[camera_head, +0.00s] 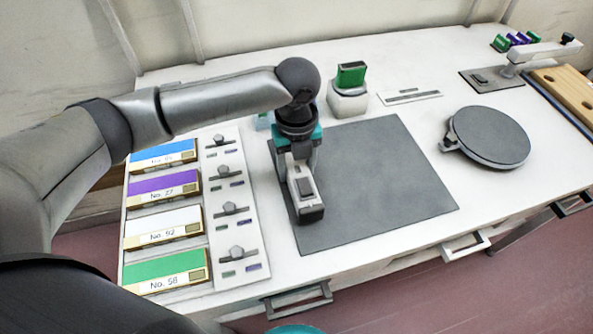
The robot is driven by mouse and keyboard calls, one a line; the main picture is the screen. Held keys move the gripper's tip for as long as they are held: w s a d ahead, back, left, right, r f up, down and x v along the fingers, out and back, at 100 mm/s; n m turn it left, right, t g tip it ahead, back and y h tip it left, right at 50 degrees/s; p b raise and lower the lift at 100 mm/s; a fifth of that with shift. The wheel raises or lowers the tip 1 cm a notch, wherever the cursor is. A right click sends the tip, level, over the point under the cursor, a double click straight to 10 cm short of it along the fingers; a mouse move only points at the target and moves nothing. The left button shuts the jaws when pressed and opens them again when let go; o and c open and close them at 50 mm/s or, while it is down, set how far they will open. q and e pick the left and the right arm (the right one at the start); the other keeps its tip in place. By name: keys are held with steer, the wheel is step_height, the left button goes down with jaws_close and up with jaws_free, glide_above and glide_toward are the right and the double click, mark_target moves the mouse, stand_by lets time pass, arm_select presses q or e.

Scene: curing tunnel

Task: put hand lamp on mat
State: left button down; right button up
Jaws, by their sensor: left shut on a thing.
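My left gripper (297,156) comes in from the left with its arm and points down over the left part of the dark grey mat (375,180). It is shut on the hand lamp (306,188), a pale narrow body with a dark inset and a dark near end. The lamp's far end is hidden by the gripper. The lamp appears over the mat's left side; I cannot tell whether it touches the mat. My right gripper is not in view.
Four labelled trays, one with a green cover (166,268), stand left beside a panel of knobs (236,252). A white block with a green top (349,76) stands behind the mat. A round grey plate (489,135) is right. The mat's middle and right are bare.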

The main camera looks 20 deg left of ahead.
mark_target(297, 165)
arm_select(q)
steer(key=shift+f, duration=0.45)
steer(key=shift+f, duration=0.1)
steer(key=shift+c, duration=1)
jaws_free()
step_height(297, 165, up, 12)
steer(key=p, duration=0.3)
